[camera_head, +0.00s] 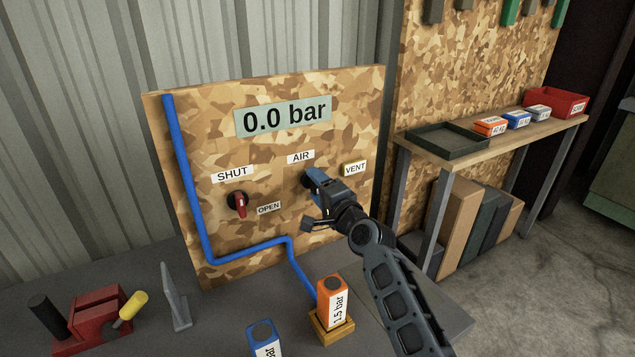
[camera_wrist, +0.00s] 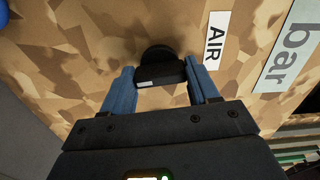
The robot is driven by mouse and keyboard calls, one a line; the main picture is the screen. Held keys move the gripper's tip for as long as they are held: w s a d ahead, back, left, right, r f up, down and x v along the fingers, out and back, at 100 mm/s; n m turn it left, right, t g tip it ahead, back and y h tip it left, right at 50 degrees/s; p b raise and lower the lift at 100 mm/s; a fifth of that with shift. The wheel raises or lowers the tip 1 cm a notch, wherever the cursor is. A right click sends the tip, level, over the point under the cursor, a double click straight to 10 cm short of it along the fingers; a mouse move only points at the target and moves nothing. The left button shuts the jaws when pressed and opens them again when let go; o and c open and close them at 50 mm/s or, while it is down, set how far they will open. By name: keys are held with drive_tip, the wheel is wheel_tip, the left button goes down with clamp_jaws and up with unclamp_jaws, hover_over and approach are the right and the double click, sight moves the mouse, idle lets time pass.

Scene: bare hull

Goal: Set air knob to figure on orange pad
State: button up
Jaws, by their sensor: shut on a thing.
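The black air knob (camera_wrist: 158,66) is on the board beside the AIR label (camera_wrist: 216,40). My gripper (camera_head: 314,180) is at it, its blue fingers on either side of the knob in the wrist view (camera_wrist: 161,82), shut on it. In the head view my gripper hides most of the knob. The display (camera_head: 284,117) reads 0.0 bar. The orange pad (camera_head: 330,290) stands on a small yellow base and reads 1.5 bar.
A red lever (camera_head: 238,205) points downward between the SHUT and OPEN labels. A VENT label (camera_head: 355,168) is right of my gripper. A blue hose (camera_head: 183,180) runs down the board. A blue block (camera_head: 263,338) and red vise (camera_head: 95,320) are in front.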

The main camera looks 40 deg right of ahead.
drive_tip(key=shift+m, duration=0.6)
drive_tip(key=o, duration=1.1)
drive_tip(key=shift+c, duration=0.2)
drive_tip(key=v, duration=0.7)
drive_tip(key=shift+s, duration=0.4)
drive_tip(key=shift+a, duration=0.1)
